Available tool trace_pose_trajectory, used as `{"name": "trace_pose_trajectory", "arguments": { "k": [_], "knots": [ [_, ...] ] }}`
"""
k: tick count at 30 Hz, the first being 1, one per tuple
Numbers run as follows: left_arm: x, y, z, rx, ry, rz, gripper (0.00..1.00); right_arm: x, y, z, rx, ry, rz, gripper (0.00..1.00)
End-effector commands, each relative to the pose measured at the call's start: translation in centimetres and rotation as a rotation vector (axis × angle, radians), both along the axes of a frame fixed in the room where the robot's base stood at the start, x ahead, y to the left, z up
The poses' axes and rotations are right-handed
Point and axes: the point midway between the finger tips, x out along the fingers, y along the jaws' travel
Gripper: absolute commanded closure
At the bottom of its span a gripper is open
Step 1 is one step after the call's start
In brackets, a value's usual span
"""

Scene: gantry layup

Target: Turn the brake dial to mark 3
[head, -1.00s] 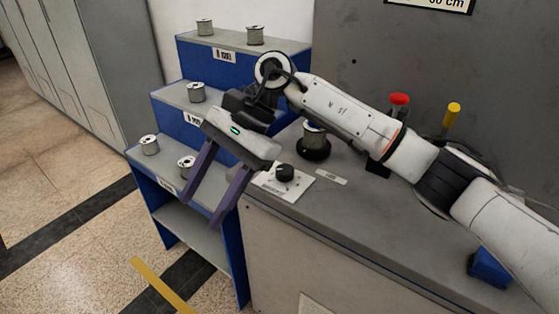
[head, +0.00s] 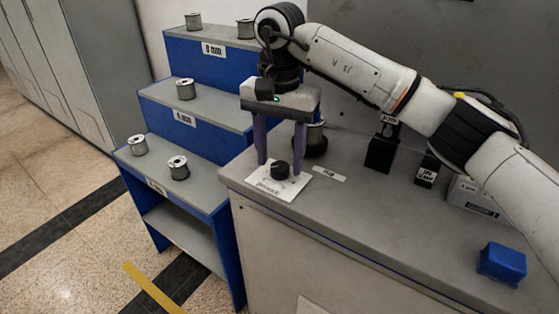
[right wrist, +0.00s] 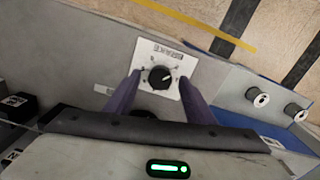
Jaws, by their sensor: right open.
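The brake dial (head: 280,170) is a black round knob on a white plate (head: 262,186) at the left front corner of the grey counter. My right gripper (head: 280,168) points down at the dial, open, with one purple finger on each side of the knob in the head view. In the right wrist view the dial (right wrist: 160,76) sits between and beyond the open fingertips (right wrist: 162,84), with a light pointer mark on it. I cannot tell whether the fingers touch it. The plate's marks are too small to read. My left gripper is not in view.
A spool (head: 315,138) stands on a dark base behind the dial. A blue stepped rack (head: 190,122) with several spools is at the left. Black labelled blocks (head: 381,154) and a blue box (head: 502,264) are on the counter (head: 390,225). The counter's front middle is clear.

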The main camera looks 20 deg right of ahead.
Motion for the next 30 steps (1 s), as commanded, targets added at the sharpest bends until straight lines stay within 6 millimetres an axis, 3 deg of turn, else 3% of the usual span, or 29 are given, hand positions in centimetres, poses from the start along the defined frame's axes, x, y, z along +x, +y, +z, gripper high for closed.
{"name": "trace_pose_trajectory", "arguments": {
  "k": [4,13,21,30],
  "knots": [
    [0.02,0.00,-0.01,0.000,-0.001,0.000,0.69,-0.02,-0.02,-1.12,0.000,0.000,-0.001,0.51],
    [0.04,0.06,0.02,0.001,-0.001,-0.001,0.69,-0.01,0.01,-1.32,0.001,-0.001,-0.001,0.51],
    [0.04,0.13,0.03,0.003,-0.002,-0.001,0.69,-0.02,0.01,-1.29,0.000,0.000,0.000,0.92],
    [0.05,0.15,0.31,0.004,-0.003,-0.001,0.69,0.00,0.03,-1.18,0.000,0.000,-0.043,0.92]
  ]
}}
